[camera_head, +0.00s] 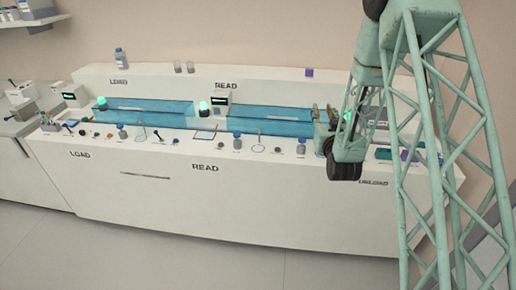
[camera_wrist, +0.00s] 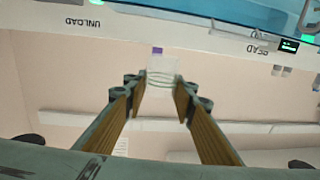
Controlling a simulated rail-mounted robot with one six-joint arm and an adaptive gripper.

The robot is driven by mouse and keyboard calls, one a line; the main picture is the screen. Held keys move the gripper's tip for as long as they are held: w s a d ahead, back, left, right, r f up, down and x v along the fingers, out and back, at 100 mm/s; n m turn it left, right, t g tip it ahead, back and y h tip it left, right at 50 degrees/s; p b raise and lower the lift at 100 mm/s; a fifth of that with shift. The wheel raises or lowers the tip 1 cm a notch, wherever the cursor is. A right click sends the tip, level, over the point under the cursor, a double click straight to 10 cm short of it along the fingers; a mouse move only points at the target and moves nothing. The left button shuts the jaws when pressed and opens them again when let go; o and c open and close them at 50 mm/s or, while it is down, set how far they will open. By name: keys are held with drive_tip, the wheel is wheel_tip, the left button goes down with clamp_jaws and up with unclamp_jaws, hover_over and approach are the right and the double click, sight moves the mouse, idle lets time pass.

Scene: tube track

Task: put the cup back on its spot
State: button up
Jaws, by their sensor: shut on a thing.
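A clear, see-through cup (camera_wrist: 162,71) sits between the fingertips of my gripper (camera_wrist: 160,82) in the wrist view, and the fingers are shut on it. In the head view my gripper (camera_head: 325,114) is at the right end of the blue track, in front of the back ledge; the held cup is too small to make out there. Two clear cups (camera_head: 184,67) stand side by side on the back ledge, left of the READ label. I cannot tell which place is the cup's own spot.
The white bench (camera_head: 200,215) carries the blue tube track (camera_head: 150,113) and several small tools and bottles along its front. A purple block (camera_head: 309,72) and a blue-capped bottle (camera_head: 120,58) stand on the back ledge. The ledge between the cups and the purple block looks mostly free.

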drive_tip(key=s+a+f+n+g+y+p, duration=0.2)
drive_tip(key=s+a+f+n+y+p, duration=0.3)
drive_tip(key=s+a+f+p, duration=0.8)
drive_tip(key=shift+s+a+f+y+p, duration=0.4)
drive_tip(key=shift+a+f+y+p, duration=0.3)
drive_tip(key=shift+a+f+y, duration=1.05)
drive_tip(key=shift+a+r+h, duration=0.25)
drive_tip(key=shift+a+r, duration=0.1)
drive_tip(key=shift+r, duration=0.1)
drive_tip(key=x, duration=1.4)
drive_tip(key=shift+f, duration=0.2)
drive_tip(key=shift+x, duration=1.95)
drive_tip(key=shift+f, duration=0.85)
drive_tip(key=shift+f, duration=0.2)
